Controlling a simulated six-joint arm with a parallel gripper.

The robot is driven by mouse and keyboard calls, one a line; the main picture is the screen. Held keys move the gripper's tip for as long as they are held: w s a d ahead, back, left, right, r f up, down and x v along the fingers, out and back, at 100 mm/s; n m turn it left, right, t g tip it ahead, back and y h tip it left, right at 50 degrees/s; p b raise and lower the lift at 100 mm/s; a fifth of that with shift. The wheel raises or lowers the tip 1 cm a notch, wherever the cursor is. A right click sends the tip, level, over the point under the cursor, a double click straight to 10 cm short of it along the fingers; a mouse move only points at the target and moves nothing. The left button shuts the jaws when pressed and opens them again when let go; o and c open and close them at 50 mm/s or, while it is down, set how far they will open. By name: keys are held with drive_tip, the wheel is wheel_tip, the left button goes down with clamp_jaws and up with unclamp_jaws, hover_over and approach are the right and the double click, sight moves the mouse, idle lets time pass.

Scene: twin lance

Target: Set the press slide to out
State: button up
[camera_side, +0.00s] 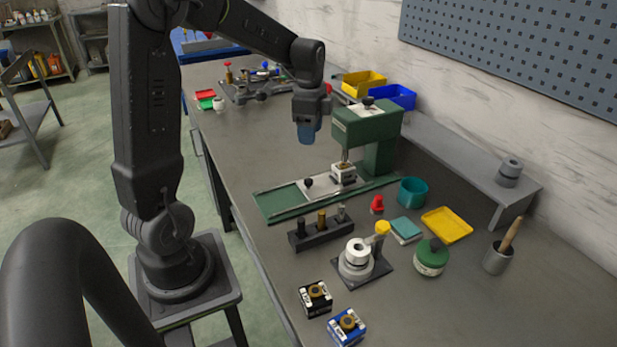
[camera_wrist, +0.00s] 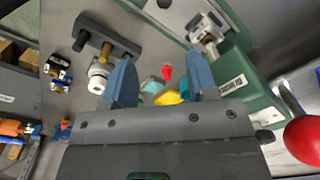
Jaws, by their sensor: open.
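The green press (camera_side: 367,128) stands mid-bench in the side view, and part of its green body (camera_wrist: 236,85) fills the right of the wrist view. Its pale slide plate (camera_side: 322,188) lies on a long green base (camera_side: 275,203). A small black knob (camera_side: 308,182) is on the slide's left part. A metal block (camera_side: 343,173) on the slide sits under the press ram, and it also shows in the wrist view (camera_wrist: 207,28). My gripper (camera_side: 307,137) hangs above and behind the slide, left of the press head, apart from both. Its blue fingers (camera_wrist: 162,62) are spread and empty.
A red ball (camera_wrist: 303,140) is close at the wrist view's right edge. A dark peg rack (camera_side: 321,233) and a ring stand (camera_side: 358,260) lie in front of the base. Yellow (camera_side: 364,84) and blue bins (camera_side: 392,96) stand behind the press. The base's left end is clear.

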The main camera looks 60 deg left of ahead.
sight(308, 180)
drive_tip(key=shift+m, duration=0.3)
drive_tip(key=f, duration=0.5)
drive_tip(key=a+f, duration=0.1)
drive_tip(key=f, duration=0.9)
drive_tip(key=shift+w+a, duration=0.15)
drive_tip(key=shift+a, duration=0.1)
drive_tip(key=shift+c, duration=0.4)
drive_tip(key=shift+r, duration=0.1)
clamp_jaws()
